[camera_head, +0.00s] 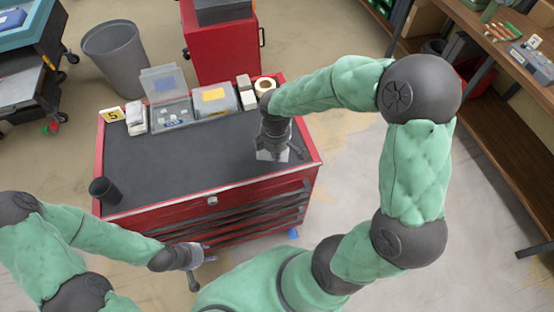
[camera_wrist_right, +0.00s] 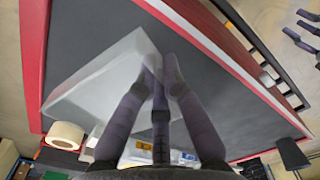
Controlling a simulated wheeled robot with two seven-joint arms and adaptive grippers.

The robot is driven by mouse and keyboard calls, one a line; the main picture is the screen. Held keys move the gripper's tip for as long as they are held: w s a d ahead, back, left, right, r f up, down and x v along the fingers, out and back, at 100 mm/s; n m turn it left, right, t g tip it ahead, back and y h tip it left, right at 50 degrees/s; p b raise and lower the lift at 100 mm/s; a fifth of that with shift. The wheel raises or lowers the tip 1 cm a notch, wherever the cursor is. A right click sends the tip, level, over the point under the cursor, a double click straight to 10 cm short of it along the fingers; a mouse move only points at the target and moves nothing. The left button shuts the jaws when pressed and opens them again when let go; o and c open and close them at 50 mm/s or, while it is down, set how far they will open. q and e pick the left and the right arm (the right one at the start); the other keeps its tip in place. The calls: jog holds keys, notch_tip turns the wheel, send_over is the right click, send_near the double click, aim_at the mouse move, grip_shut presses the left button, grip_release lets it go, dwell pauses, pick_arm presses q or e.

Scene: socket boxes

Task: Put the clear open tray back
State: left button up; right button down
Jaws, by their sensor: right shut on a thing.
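The clear open tray (camera_wrist_right: 95,95) is a pale, see-through, square-cornered piece in the right wrist view, with one edge between my right gripper's fingers. In the head view only small pale parts of the tray (camera_head: 265,156) show under my right gripper (camera_head: 274,150), near the right end of the red chest's dark top. My right gripper (camera_wrist_right: 160,75) is shut on the tray and covers much of it in the head view. Whether the tray touches the top I cannot tell. My left gripper (camera_head: 203,268) is open and empty in front of the chest.
Along the back of the chest (camera_head: 200,168) stand a clear box with raised lid (camera_head: 170,112), a box with a yellow label (camera_head: 222,105), white blocks (camera_head: 245,90) and a tape roll (camera_head: 265,84). The middle is clear.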

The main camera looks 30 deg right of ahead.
jog(key=shift+w+d+f, duration=0.1)
jog(key=shift+d+f, duration=0.1)
jog(key=shift+f, duration=0.1)
notch_tip(320, 180, down, 3)
jog(key=shift+w+d+f+b, duration=0.1)
jog(key=shift+f+b, duration=0.1)
jog(key=shift+b, duration=0.45)
jog(key=shift+r, duration=0.1)
jog(key=c, duration=1.8)
grip_release()
jog(key=shift+f, duration=0.2)
jog(key=shift+o, duration=0.6)
jog(key=shift+r, duration=0.2)
notch_tip(320, 180, up, 12)
jog(key=p, duration=0.3)
